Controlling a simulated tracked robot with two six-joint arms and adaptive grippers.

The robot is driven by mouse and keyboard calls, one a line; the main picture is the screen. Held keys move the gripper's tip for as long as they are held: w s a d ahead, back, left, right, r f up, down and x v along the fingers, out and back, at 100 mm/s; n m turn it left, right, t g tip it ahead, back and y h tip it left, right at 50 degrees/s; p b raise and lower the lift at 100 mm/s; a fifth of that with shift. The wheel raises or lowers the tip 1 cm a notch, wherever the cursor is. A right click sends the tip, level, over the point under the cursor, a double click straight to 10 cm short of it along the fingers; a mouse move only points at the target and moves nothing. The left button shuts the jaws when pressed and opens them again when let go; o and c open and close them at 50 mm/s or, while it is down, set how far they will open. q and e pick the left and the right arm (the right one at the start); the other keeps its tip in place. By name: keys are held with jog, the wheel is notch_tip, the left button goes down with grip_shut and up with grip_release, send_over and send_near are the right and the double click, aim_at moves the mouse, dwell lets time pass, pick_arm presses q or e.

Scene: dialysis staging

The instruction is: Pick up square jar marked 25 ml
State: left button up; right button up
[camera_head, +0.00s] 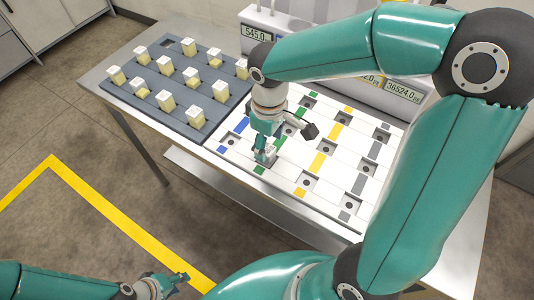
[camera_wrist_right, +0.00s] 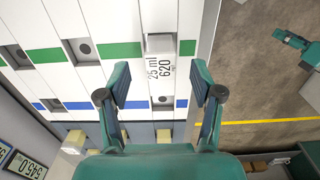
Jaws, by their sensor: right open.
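A white square jar marked "25 ml 620" (camera_wrist_right: 161,68) stands at the white board's near edge in the right wrist view. My right gripper (camera_wrist_right: 160,80) is open, with one finger on each side of the jar and visible gaps between. In the head view my right gripper (camera_head: 266,156) points down over the near part of the board, and its fingers mostly hide the jar. My left gripper (camera_head: 172,281) is low at the bottom left, away from the table; its opening is too small to judge.
The white board (camera_head: 322,127) has several square recesses and blue, green, yellow and grey marks. A dark tray (camera_head: 183,113) with several pale-filled square jars (camera_head: 166,102) is to its left. Scales with displays (camera_head: 402,92) stand behind. Yellow tape (camera_head: 105,206) marks the floor.

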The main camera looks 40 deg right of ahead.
aim_at(267, 149)
jog(key=shift+w+a+f, duration=0.1)
jog(key=shift+f, duration=1.1)
jog(key=shift+w+f, duration=0.1)
jog(key=shift+f, duration=1.05)
grip_shut()
